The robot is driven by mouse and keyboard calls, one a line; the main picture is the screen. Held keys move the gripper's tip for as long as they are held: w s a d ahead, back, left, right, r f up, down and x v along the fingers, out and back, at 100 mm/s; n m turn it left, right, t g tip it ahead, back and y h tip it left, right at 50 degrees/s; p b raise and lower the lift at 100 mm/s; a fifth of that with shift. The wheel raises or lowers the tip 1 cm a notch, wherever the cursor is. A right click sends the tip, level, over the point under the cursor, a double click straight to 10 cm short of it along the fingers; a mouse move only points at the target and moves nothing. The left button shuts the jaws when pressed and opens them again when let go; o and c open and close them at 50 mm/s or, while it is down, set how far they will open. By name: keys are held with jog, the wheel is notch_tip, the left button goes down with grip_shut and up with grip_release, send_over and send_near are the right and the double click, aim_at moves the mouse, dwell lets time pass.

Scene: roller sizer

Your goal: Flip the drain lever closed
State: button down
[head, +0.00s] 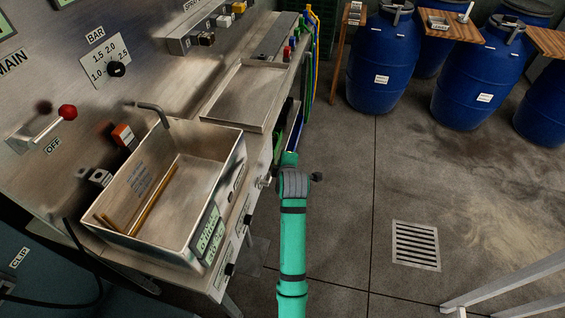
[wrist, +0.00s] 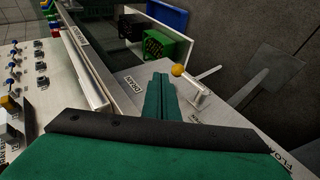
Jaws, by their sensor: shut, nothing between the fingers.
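The drain lever (wrist: 192,84) shows in the wrist view as a pale stick with a yellow ball knob (wrist: 178,70), on a metal panel. It leans up and to the left from its mount. A label that seems to read DRAIN (wrist: 132,83) is on the panel left of it. My gripper (wrist: 161,78) is shut and empty, its green fingers just left of the knob; I cannot tell if they touch. In the head view my gripper (head: 290,158) is beside the machine's right edge, and I cannot make out the lever there.
A metal sink (head: 228,140) with brown sticks inside stands left of my arm. Blue barrels (head: 380,65) stand at the back. A floor grate (head: 416,246) lies on open floor at right. The wrist view shows a green crate (wrist: 165,45) and a blue crate (wrist: 168,14) beyond the fingers.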

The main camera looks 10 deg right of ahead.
jog(key=s+r, duration=0.3)
jog(key=r, duration=0.2)
jog(key=shift+s+r, duration=0.15)
jog(key=shift+r, duration=0.1)
jog(key=shift+f, duration=0.1)
jog(key=s+a+f+m+t, duration=0.1)
jog(key=s+a+f+m, duration=0.25)
jog(key=s+f, duration=0.55)
jog(key=s+a+f+m+t, duration=0.1)
jog(key=s+a+f+m, duration=0.3)
jog(key=s, duration=0.9)
jog(key=s+r+m+t, duration=0.1)
jog(key=s+r+m, duration=0.3)
jog(key=s, duration=0.9)
jog(key=s+r+m+t, duration=0.2)
jog(key=s+r, duration=0.3)
jog(key=s, duration=0.8)
jog(key=shift+a+r+m, duration=0.3)
jog(key=shift+a+m, duration=0.1)
jog(key=shift+m, duration=0.45)
